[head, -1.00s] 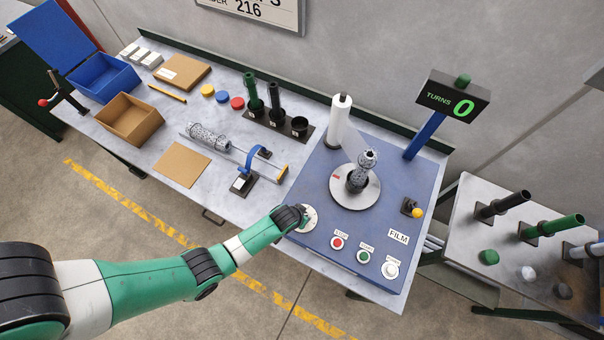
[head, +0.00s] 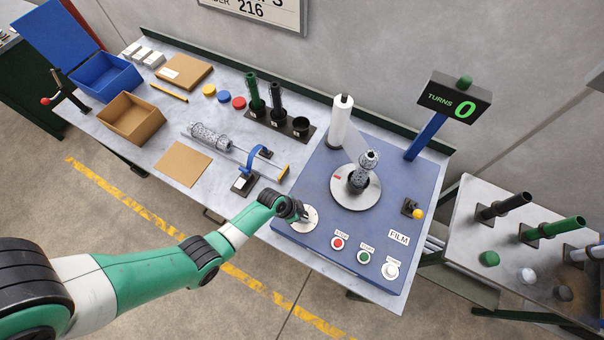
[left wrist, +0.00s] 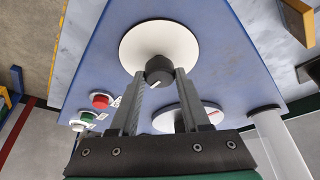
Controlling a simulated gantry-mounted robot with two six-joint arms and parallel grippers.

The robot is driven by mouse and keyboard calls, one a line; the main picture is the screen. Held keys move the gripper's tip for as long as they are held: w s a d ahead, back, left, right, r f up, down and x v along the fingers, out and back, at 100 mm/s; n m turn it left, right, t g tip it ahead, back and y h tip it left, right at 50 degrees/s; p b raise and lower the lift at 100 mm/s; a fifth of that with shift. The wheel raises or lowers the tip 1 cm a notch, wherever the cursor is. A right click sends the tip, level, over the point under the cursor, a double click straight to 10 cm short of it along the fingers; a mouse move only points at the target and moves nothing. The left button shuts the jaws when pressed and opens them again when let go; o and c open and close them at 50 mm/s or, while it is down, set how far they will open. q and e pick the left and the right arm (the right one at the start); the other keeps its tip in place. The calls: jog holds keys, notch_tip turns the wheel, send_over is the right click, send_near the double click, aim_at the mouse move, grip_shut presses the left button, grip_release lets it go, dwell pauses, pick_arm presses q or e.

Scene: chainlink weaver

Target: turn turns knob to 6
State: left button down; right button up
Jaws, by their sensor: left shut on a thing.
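The turns knob (left wrist: 159,70) is a small dark knob with a white pointer line, on a round white dial plate that also shows in the head view (head: 310,222). My left gripper (left wrist: 158,80) is shut on the knob, one finger on each side. In the head view the left gripper (head: 300,212) covers the knob. The turns display (head: 452,101) reads a green 0. My right gripper is not in view.
The blue film station (head: 320,180) carries a red button (head: 337,243), a green button (head: 363,256) and a white button (head: 390,270) beside the dial. A turntable (head: 343,199) holds a mesh roll (head: 367,161). A blue-handled tool (head: 250,165) lies left of the station.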

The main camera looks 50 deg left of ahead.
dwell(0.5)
pick_arm(q)
jog(key=shift+c, duration=1.8)
grip_release()
